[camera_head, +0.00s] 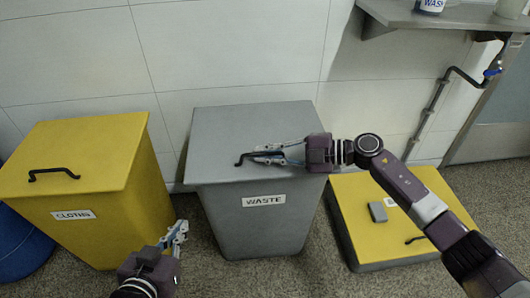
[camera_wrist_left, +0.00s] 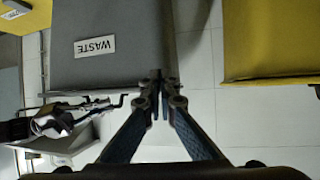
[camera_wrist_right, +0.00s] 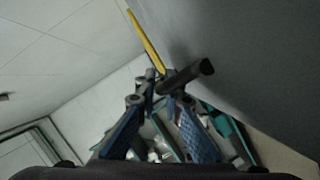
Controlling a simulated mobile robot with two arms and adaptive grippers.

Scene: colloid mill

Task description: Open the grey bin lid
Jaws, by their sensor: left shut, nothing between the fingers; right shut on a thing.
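The grey bin (camera_head: 262,225) stands in the middle of the head view with a "WASTE" label on its front. Its grey lid (camera_head: 225,130) lies flat on top and looks closed. A black bar handle (camera_head: 243,159) sits on the lid; its left end shows, the rest is behind my fingers. My right gripper (camera_head: 268,154) is shut on this handle, which also shows between the fingertips in the right wrist view (camera_wrist_right: 188,78). My left gripper (camera_head: 180,232) is shut and empty, low in front, between the grey bin and the yellow bin.
A yellow "CLOTHS" bin (camera_head: 125,205) stands at the left, with a blue round container (camera_head: 22,245) beside it. A low yellow-lidded box (camera_head: 350,205) lies at the right under my right arm. A shelf (camera_head: 430,18) and pipe (camera_head: 425,120) are on the right wall.

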